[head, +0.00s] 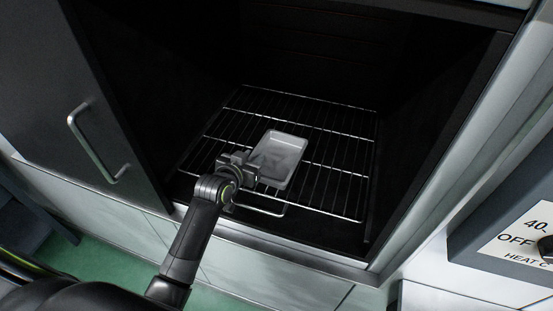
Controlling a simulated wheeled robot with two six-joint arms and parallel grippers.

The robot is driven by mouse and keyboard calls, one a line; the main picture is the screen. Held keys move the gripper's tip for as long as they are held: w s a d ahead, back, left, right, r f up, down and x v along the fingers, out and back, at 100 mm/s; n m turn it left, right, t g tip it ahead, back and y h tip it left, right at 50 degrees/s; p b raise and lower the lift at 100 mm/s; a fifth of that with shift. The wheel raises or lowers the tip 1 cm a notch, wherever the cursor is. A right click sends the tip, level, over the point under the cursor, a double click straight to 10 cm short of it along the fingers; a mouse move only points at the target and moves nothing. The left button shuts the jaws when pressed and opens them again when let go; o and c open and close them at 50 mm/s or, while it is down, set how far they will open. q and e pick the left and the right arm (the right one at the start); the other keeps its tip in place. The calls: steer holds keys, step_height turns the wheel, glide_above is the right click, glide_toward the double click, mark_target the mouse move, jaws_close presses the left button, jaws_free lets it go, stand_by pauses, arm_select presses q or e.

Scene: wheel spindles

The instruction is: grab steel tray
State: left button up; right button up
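The steel tray (281,157) is a small, shallow, light grey rectangle lying on the wire rack (330,186) inside the open dark oven. My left gripper (254,168) reaches in from the front and is at the tray's left edge, overlapping it in the picture. Its fingertips are small and partly hidden by the wrist, so I cannot tell whether they are open or shut, or whether they touch the rim. My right gripper is not in view.
The open oven door (100,100) with a bar handle stands on the left. The oven's side walls frame the rack. A control box (510,240) marked "OFF" and "HEAT" is at the lower right. The rack is bare around the tray.

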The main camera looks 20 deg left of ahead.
arm_select(q)
jaws_close()
steer(key=shift+r, duration=0.1)
stand_by(0.3)
